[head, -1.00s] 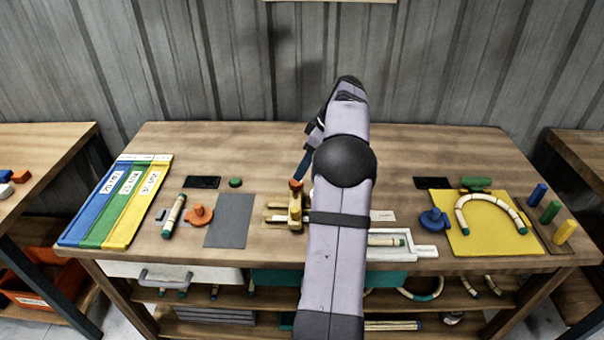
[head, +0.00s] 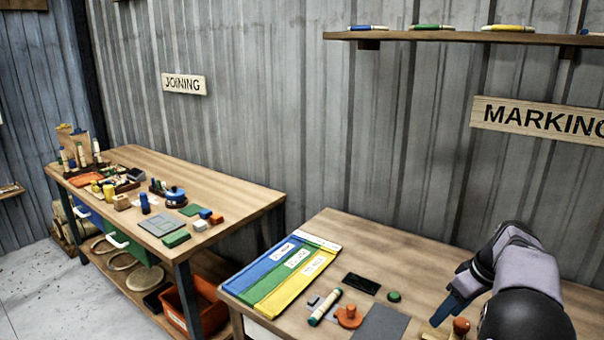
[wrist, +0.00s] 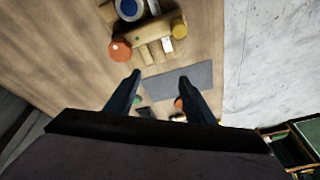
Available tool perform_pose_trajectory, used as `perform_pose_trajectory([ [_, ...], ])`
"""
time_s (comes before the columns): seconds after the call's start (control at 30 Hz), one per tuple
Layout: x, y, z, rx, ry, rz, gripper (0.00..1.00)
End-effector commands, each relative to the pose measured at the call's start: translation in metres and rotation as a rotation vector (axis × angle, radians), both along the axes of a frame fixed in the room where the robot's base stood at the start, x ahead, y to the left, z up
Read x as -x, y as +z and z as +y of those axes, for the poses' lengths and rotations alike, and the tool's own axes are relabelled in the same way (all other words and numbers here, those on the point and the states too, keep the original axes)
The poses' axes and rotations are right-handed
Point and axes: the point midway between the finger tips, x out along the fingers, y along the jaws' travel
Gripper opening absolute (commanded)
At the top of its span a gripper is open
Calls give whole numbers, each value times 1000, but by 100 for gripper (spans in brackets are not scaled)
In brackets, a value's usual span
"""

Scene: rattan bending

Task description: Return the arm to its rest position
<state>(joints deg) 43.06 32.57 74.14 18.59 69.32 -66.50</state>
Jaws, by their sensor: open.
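My gripper (wrist: 160,79) is open, with two dark fingers spread apart and nothing seen between them. In the wrist view it is above the workbench, pointing towards a grey mat and a wooden fixture (wrist: 150,38). In the head view my arm is at the lower right, and a dark blue finger (head: 447,308) points down beside an orange-brown knob (head: 461,326). The rest of the fixture is hidden or out of that view.
The marking bench (head: 350,228) holds blue, green and yellow strips (head: 283,274), a cream stick with green ends (head: 325,307), an orange piece (head: 348,317) and a grey mat (head: 381,324). The joining bench (head: 233,191) stands left. A shelf (head: 470,37) hangs above.

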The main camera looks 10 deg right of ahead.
Motion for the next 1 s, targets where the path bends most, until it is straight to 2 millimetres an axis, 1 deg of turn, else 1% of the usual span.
perform_pose_trajectory([
  [0.03, 0, -1, 27, -5, -10, 28, 49],
  [0.07, 1, -3, 42, -7, -23, 45, 49],
  [0.1, 4, -6, 62, -6, -41, 69, 49],
  [0.17, 11, -10, 92, -5, -70, 102, 49],
  [0.2, 17, -14, 111, -2, -87, 122, 49],
  [0.27, 28, -20, 139, 5, -112, 154, 49],
  [0.3, 37, -24, 156, 11, -129, 171, 49],
  [0.37, 53, -30, 182, 21, -152, 197, 49],
  [0.4, 64, -34, 197, 31, -167, 212, 49],
  [0.47, 83, -41, 219, 44, -189, 232, 49],
  [0.5, 96, -46, 232, 54, -203, 243, 49],
  [0.63, 138, -61, 264, 83, -240, 268, 49],
  [0.7, 158, -68, 275, 96, -257, 277, 49],
  [0.8, 180, -76, 286, 110, -275, 283, 49],
  [0.9, 195, -82, 291, 119, -287, 288, 49],
  [1.0, 202, -85, 293, 123, -294, 289, 49],
])
